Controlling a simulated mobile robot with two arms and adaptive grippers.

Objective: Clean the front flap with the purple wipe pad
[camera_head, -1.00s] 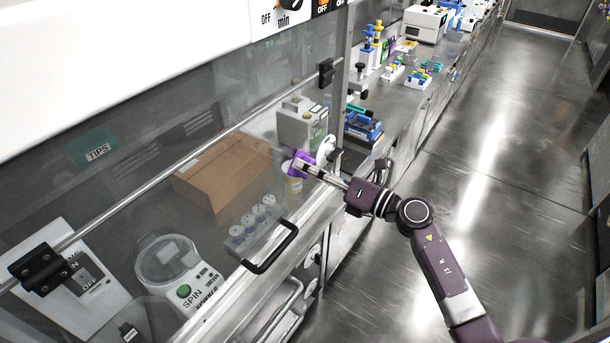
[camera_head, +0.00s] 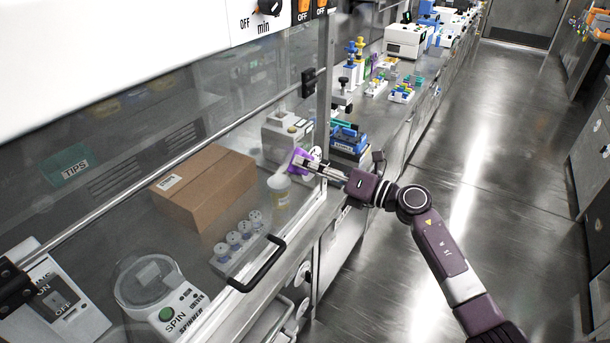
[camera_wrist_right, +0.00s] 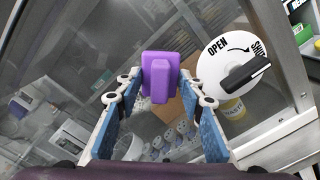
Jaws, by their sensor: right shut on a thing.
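The front flap (camera_head: 115,228) is a clear pane on the cabinet at the left, with a black bar handle (camera_head: 258,264) low down and black hinges along its top rail. My right gripper (camera_head: 308,164) is shut on the purple wipe pad (camera_head: 298,160) near the flap's right end. In the right wrist view the pad (camera_wrist_right: 160,75) sits between the fingertips (camera_wrist_right: 162,84), in front of the glass. I cannot tell whether it touches the glass. My left gripper is out of view.
A white round dial (camera_wrist_right: 228,62) marked OPEN is beside the pad. Behind the glass are a cardboard box (camera_head: 205,185), a yellow-white jar (camera_head: 280,196), tubes in a rack (camera_head: 235,240) and a spinner (camera_head: 160,295). The floor (camera_head: 480,180) at right is clear.

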